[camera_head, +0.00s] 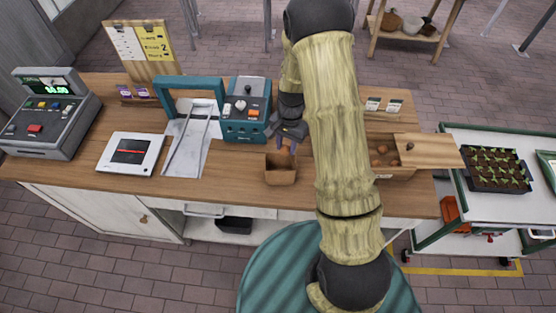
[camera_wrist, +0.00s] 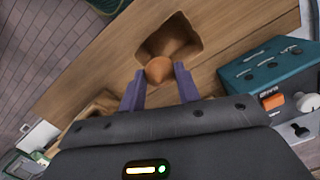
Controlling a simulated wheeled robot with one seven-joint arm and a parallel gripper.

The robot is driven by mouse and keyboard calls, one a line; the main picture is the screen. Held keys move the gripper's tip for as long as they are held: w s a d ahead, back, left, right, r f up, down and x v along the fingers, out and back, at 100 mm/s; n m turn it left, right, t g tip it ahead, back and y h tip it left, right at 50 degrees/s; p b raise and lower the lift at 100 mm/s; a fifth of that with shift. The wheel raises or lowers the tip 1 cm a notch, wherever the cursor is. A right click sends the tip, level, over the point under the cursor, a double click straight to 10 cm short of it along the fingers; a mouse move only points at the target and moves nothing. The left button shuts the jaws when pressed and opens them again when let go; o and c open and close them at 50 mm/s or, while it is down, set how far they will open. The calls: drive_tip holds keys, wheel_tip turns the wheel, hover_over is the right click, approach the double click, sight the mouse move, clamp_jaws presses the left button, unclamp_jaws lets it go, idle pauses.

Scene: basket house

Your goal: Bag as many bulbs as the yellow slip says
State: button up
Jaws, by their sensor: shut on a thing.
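The yellow slip (camera_head: 156,42) is pinned on a wooden board at the back left of the counter. Its print is small, but its last line seems to end in a 2. A brown paper bag (camera_head: 281,175) stands open on the counter; its mouth also shows in the wrist view (camera_wrist: 182,30). My gripper (camera_head: 290,145) is over the bag, its purple fingers (camera_wrist: 158,88) shut on an orange-brown bulb (camera_wrist: 158,70). I cannot tell whether other bulbs lie inside the bag. More bulbs (camera_head: 382,150) lie in a wooden crate (camera_head: 395,172) at the right, partly hidden by my arm.
A wooden board (camera_head: 430,151) lies across the crate's right part. A teal sealing machine (camera_head: 246,108), a teal-framed stand (camera_head: 188,84), a white scale (camera_head: 131,152) and a cash register (camera_head: 48,115) stand left of the bag. A seedling tray (camera_head: 495,168) is on the right-hand cart.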

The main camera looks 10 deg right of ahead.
drive_tip(key=shift+s+r, duration=0.1)
drive_tip(key=shift+s, duration=0.05)
wheel_tip(320, 180, down, 6)
drive_tip(key=b, duration=0.4)
idle(0.3)
drive_tip(key=o, duration=1)
drive_tip(key=shift+o, duration=0.2)
